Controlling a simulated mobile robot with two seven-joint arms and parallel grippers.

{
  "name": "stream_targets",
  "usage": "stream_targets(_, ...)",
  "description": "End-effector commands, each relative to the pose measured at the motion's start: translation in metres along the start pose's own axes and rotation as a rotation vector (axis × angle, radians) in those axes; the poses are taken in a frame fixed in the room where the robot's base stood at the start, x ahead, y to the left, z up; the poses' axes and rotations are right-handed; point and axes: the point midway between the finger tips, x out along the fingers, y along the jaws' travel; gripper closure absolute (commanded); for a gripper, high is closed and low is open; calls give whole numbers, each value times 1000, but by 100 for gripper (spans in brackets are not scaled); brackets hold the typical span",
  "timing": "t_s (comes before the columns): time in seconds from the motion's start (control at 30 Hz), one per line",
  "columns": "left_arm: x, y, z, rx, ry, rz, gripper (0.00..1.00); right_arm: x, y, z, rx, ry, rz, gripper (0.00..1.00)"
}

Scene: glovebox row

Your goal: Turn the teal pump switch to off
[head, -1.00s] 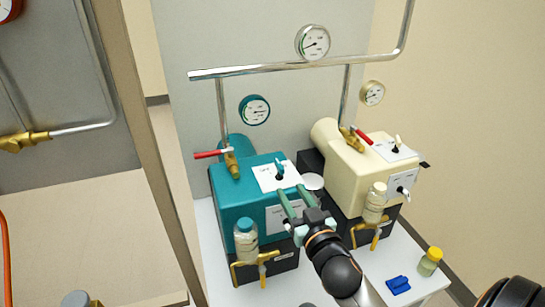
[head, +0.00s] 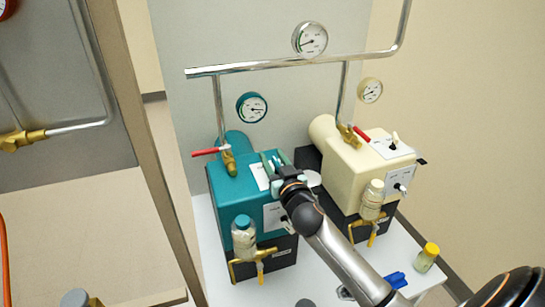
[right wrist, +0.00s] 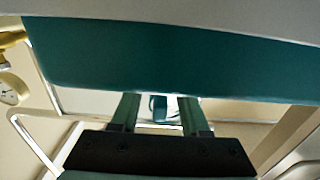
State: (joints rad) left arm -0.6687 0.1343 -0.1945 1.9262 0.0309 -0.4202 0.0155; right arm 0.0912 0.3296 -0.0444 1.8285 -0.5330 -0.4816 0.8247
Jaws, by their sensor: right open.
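The teal pump (head: 232,205) stands on the white bench, with a white label plate (head: 260,176) on its top. My right gripper (head: 275,158) is over this plate, its fingers pointing away from me. In the head view it hides the switch. In the right wrist view, my right gripper (right wrist: 160,112) is open, and a small teal piece, apparently the switch lever (right wrist: 158,107), shows between its two fingers. I cannot tell whether the fingers touch it or which way it is set. My left gripper is not in view.
A cream pump (head: 350,170) with its own switch stands close on the right. A red-handled valve (head: 228,160), a teal gauge (head: 251,107) and pipework rise behind the teal pump. A bottle (head: 244,238) hangs at its front.

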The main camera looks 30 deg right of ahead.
Motion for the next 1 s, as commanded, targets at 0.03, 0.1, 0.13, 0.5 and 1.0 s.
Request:
stream_targets(0.03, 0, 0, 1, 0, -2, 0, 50, 3, 0, 0, -1, 1, 0, 55)
stream_targets(0.1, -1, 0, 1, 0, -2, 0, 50, 6, 0, 0, -1, 1, 0, 55)
stream_targets(0.13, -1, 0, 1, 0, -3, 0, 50, 6, 0, 0, -2, 0, 0, 55)
stream_targets(0.5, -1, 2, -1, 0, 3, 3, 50, 6, 0, 0, -1, 0, 0, 68)
stream_targets(1.0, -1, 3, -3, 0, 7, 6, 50, 6, 0, 0, -1, 0, 0, 100)
